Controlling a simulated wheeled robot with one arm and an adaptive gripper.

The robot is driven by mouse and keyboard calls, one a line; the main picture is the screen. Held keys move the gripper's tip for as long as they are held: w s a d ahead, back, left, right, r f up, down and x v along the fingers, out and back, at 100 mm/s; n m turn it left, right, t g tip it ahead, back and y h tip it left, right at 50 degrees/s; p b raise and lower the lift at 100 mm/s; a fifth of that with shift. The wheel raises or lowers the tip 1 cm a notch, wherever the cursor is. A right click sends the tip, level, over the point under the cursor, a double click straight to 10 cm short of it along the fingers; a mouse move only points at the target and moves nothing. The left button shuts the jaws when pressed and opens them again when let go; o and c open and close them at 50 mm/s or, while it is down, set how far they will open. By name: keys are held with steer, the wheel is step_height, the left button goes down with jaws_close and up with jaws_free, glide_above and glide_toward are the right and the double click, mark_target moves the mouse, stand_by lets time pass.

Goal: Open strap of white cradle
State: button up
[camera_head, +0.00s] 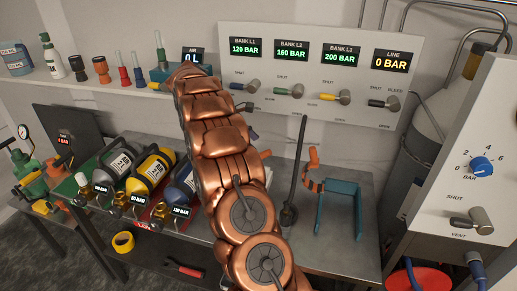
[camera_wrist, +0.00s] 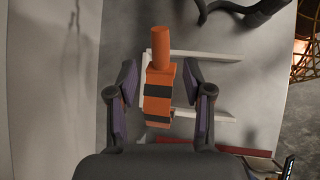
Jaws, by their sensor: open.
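In the wrist view the white cradle (camera_wrist: 208,57) shows as pale bars on a grey surface, partly hidden behind its strap. The strap (camera_wrist: 159,88) is orange with dark bands and has a round orange grip (camera_wrist: 160,48) at its far end. My gripper (camera_wrist: 161,72) is open, with one finger on each side of the strap and a visible gap on both sides. I cannot tell how far the fingertips reach past the strap. In the head view my copper arm hides my gripper and most of the white cradle's surroundings.
A blue cradle (camera_head: 335,212) with its own orange strap (camera_head: 313,165) stands on the bench at right, beside a black upright hose (camera_head: 298,165). Yellow (camera_head: 150,171) and dark cylinders lie at left. A valve panel (camera_head: 310,75) stands behind. A dark hose (camera_wrist: 245,14) passes beyond the gripper.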

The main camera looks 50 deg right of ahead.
steer(key=shift+v, duration=3)
